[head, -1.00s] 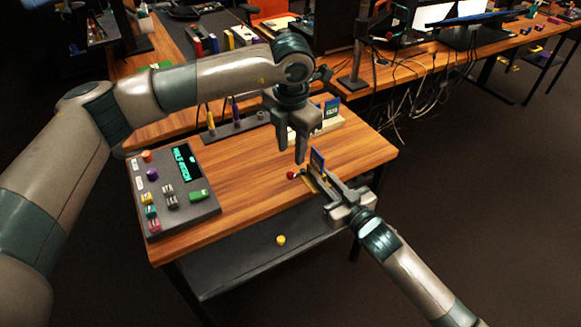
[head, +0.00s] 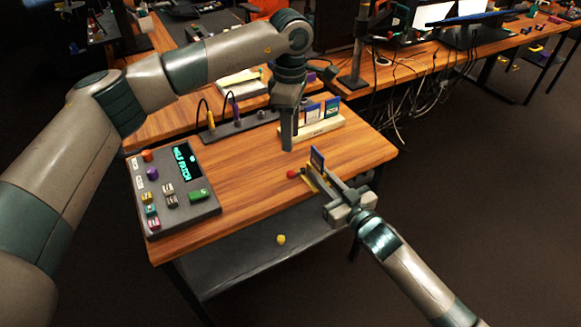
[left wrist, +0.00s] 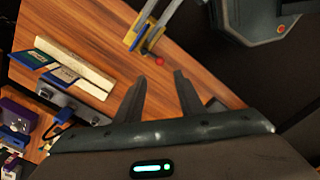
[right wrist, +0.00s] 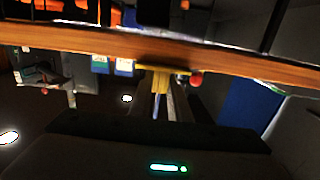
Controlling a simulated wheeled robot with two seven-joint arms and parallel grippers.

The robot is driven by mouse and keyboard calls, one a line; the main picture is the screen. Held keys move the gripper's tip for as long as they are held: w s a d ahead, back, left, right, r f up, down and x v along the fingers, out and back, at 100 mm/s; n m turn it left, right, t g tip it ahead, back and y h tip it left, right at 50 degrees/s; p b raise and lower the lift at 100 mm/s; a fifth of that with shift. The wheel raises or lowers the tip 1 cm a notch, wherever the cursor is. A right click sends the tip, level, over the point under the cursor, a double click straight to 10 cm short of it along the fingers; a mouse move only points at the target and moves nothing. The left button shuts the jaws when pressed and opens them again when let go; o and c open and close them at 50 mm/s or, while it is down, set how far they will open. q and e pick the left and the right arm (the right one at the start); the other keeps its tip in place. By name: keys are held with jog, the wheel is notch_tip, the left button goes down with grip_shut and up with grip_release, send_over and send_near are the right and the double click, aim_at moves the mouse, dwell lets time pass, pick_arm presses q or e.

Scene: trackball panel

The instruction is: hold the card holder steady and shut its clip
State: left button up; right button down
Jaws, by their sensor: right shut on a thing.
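The card holder (head: 312,180) stands near the right front edge of the wooden table, with a yellow base and an upright blue card (head: 317,159). A red knob (head: 292,174), seemingly part of its clip, sticks out at its left; I cannot tell how far the clip is closed. My right gripper (head: 326,182) is shut on the card holder from the front right. In the right wrist view the yellow holder (right wrist: 165,70) is between the fingers, with the red knob (right wrist: 196,79) beside it. My left gripper (left wrist: 158,74) is open and empty, above the table behind the holder.
A grey panel (head: 175,190) with coloured buttons and a lit display stands at the left of the table. A cream rack (head: 325,127) with cards and a grey strip (head: 240,125) with pens stand at the back. Table between panel and holder is clear.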

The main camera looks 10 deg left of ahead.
aim_at(291, 171)
dwell(0.4)
pick_arm(q)
jog(key=shift+f, duration=6)
grip_shut()
